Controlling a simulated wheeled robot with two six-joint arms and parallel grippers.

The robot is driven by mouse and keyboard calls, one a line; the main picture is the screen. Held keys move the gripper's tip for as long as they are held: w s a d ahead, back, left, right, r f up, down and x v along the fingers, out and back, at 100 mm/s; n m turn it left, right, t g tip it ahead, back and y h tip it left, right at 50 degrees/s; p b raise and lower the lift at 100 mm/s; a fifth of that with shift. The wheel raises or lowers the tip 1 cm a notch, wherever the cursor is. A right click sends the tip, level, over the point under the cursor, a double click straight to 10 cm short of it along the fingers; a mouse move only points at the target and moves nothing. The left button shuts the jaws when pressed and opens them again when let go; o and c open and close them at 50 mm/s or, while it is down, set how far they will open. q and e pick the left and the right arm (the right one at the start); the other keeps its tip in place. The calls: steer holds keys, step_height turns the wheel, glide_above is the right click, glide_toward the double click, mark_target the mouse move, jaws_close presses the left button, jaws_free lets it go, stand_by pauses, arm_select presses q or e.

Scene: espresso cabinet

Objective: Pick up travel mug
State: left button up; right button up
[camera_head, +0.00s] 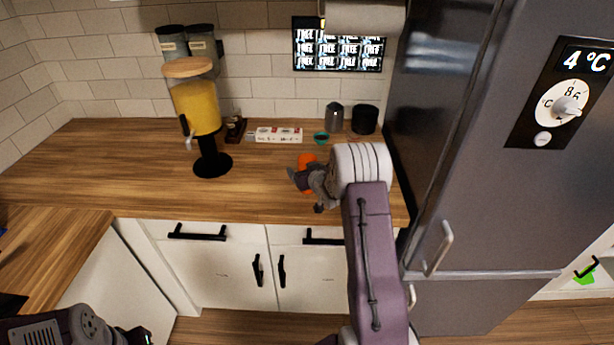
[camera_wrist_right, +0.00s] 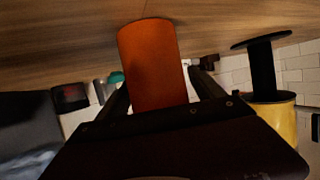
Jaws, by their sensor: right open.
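The travel mug is an orange cylinder (camera_head: 306,160) on the wooden counter, partly hidden behind my right gripper in the head view. It fills the middle of the right wrist view (camera_wrist_right: 152,65), which shows the scene upside down. My right gripper (camera_head: 304,192) is open at the mug, and in the right wrist view its two dark fingers (camera_wrist_right: 163,90) lie on either side of it. I cannot tell whether they touch it. Part of my left arm shows at the bottom left of the head view, but its fingers are not visible.
A yellow drink dispenser (camera_head: 197,105) on a black stand is left of the mug. Behind the mug are a white box (camera_head: 279,135), a teal bowl (camera_head: 321,138), a grey pitcher (camera_head: 334,117) and a black canister (camera_head: 364,120). The fridge (camera_head: 480,150) borders the counter's right. The counter's left is clear.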

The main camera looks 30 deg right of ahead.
mark_target(306, 158)
steer(key=shift+s+r, duration=0.1)
steer(key=shift+s, duration=0.05)
steer(key=c, duration=0.7)
jaws_close()
steer(key=r, duration=0.4)
steer(key=shift+s+d+r, duration=0.15)
steer(key=shift+d+r, duration=0.1)
steer(key=shift+r, duration=0.1)
steer(key=s+d+r+p, duration=0.2)
steer(key=s+d+r, duration=0.4)
steer(key=s+d, duration=0.1)
steer(key=shift+s+r, duration=0.15)
steer(key=shift+s, duration=0.7)
